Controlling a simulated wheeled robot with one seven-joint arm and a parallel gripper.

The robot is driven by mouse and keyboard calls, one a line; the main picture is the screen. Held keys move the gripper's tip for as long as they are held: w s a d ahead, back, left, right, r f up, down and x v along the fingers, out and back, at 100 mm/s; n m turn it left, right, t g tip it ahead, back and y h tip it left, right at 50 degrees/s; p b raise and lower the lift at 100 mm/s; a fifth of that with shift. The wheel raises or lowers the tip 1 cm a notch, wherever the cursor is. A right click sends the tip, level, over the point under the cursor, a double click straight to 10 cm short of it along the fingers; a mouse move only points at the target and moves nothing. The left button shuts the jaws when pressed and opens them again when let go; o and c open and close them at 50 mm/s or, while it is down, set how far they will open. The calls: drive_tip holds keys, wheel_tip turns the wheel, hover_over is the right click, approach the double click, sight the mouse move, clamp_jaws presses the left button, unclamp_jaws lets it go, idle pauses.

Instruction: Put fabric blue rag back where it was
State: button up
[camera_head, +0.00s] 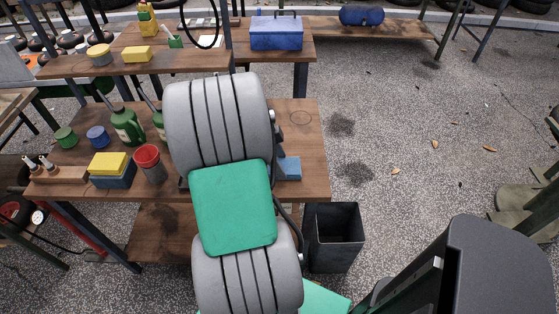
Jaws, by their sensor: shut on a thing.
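I cannot pick out the fabric blue rag for certain. A small blue thing (288,167) shows at the right edge of my arm, over the near bench. It is partly hidden by the arm, and I cannot tell whether it is the rag, or whether it rests on the bench or is held. My thick grey arm with its green cover crosses the middle of the view. The fingertips of my gripper are hidden behind it.
The near wooden bench (312,185) holds green bottles (127,127), a red cup (149,162) and a yellow block (109,163) on a dark blue box. A dark bin (336,240) stands at its right. A blue toolbox (276,32) sits on the back bench. Gravel at right is open.

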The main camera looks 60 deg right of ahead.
drive_tip(key=shift+f, duration=0.15)
drive_tip(key=shift+c, duration=0.8)
drive_tip(key=o, duration=1.6)
drive_tip(key=p+v, duration=0.1)
drive_tip(key=v, duration=1.1)
drive_tip(key=w+a+r+n+t+h, duration=0.1)
drive_tip(key=w+a+n+t, duration=0.2)
drive_tip(key=w+a+n, duration=0.6)
drive_tip(key=a+n+t+y, duration=0.1)
drive_tip(key=a+n, duration=0.6)
drive_tip(key=a, duration=0.2)
drive_tip(key=w+a+f+n+t+y, duration=0.1)
drive_tip(key=a+n, duration=0.6)
drive_tip(key=a, duration=0.1)
drive_tip(key=a+f+n+t, duration=0.1)
drive_tip(key=a+n+t, duration=0.1)
drive_tip(key=a+n, duration=0.5)
drive_tip(key=shift+w+a+n+y, duration=0.15)
drive_tip(key=shift+a+n+y, duration=0.2)
drive_tip(key=shift+a, duration=0.95)
drive_tip(key=shift+r+p, duration=0.75)
drive_tip(key=shift+r, duration=0.1)
